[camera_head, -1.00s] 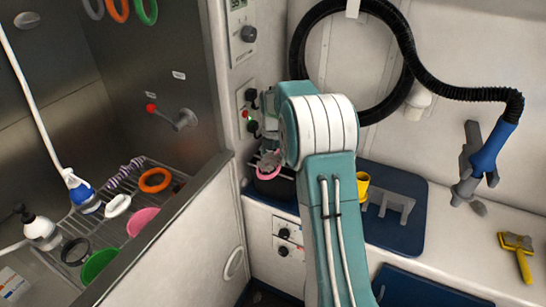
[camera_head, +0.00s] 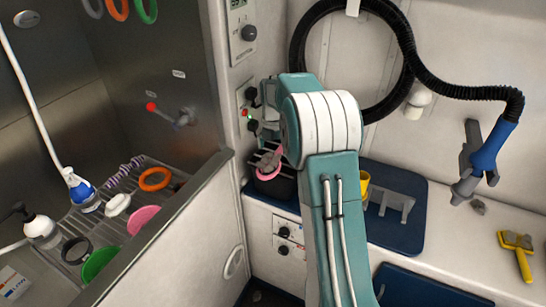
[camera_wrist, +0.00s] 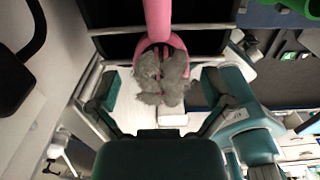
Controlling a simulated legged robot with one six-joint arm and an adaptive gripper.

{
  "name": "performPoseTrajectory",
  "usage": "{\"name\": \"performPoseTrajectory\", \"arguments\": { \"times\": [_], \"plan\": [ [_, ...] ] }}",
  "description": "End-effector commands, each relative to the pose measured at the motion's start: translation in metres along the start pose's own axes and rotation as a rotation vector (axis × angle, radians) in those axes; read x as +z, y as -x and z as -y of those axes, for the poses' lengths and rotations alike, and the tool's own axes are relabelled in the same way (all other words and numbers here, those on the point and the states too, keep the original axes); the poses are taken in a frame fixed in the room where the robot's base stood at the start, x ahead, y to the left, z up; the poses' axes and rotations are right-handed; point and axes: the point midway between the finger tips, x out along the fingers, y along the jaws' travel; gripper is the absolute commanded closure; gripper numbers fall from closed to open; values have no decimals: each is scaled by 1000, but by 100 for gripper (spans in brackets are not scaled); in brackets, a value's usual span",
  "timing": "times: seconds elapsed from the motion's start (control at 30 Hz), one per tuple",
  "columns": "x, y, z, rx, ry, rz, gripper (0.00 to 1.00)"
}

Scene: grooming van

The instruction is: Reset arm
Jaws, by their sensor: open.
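My gripper (camera_wrist: 158,92) is open in the wrist view, its teal fingers spread to the left and right. A pink tool (camera_wrist: 157,20) with a clump of grey fur (camera_wrist: 160,75) on its end shows between and beyond the fingers; I cannot tell the gap, but the fingers do not close on it. In the head view my teal and white arm rises in the middle and hides most of the gripper. The pink tool (camera_head: 267,173) with grey fur shows just left of the arm, at a dark bin (camera_head: 282,188) on the counter.
A steel tub (camera_head: 190,185) with a rack of bottles and coloured rings is at the left. A control panel (camera_head: 250,110) with knobs is close behind the gripper. A yellow cup (camera_head: 363,184), a blue mat (camera_head: 408,235), a blue dryer nozzle (camera_head: 490,150) and a yellow brush (camera_head: 517,242) are at the right.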

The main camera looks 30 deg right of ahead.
Motion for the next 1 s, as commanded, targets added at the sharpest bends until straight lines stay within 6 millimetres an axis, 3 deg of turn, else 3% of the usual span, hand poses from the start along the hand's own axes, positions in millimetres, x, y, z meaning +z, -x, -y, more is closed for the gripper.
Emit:
{"name": "performPoseTrajectory", "arguments": {
  "times": [0.1, 0.33, 0.5, 0.73, 0.87, 1.0],
  "plan": [
    [1, 28, -1, 2, 0, 3, 0],
    [1, 70, -1, 1, 0, 3, 0],
    [1, 84, -1, -1, 0, 0, 0],
    [-1, 89, 0, 1, -10, 2, 0],
    [-20, 107, 3, 20, -122, 25, 0],
    [-58, 136, 12, 66, -360, 58, 0]
  ]
}}
